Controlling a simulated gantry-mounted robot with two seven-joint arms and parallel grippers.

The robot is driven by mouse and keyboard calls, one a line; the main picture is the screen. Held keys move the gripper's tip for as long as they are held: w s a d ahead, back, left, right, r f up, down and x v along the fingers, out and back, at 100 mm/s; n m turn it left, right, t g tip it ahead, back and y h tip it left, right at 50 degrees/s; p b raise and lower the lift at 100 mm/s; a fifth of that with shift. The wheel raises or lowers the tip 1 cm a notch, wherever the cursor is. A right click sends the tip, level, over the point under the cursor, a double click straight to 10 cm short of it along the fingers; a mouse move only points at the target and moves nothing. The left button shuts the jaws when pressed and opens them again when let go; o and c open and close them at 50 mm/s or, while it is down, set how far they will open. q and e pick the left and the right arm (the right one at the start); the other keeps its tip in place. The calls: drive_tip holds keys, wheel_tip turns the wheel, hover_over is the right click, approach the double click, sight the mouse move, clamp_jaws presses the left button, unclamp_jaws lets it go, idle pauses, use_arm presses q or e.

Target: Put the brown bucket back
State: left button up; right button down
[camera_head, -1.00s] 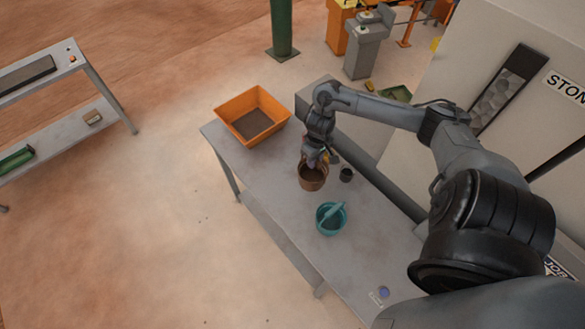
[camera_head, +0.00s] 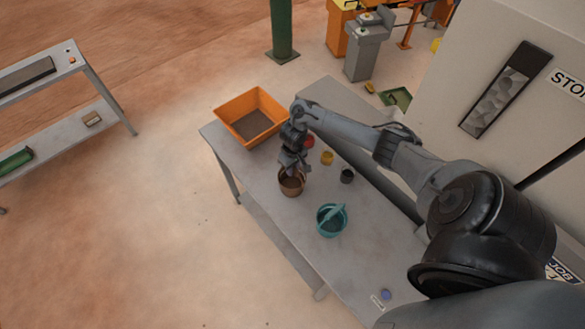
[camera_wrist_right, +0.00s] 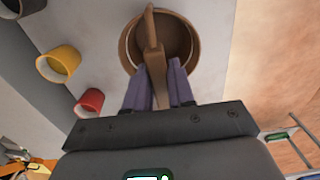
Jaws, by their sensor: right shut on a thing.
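The brown bucket (camera_head: 291,184) is at the middle of the grey table, near its front edge, in the head view. It also shows in the right wrist view (camera_wrist_right: 186,62), with its handle running between the fingers. My right gripper (camera_head: 289,168) is over the bucket and shut on its handle; it shows in the wrist view too (camera_wrist_right: 160,85). I cannot tell whether the bucket touches the table. My left gripper is not in view.
On the table (camera_head: 270,215) stand an orange tray (camera_head: 223,122), a teal bucket (camera_head: 331,221) with a scoop, and small red (camera_head: 309,141), yellow (camera_head: 327,158) and dark (camera_head: 347,176) cups. A grey press (camera_head: 470,70) stands behind.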

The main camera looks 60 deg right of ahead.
drive_tip(key=shift+f, duration=0.25)
drive_tip(key=c, duration=1)
unclamp_jaws()
drive_tip(key=shift+o, duration=0.2)
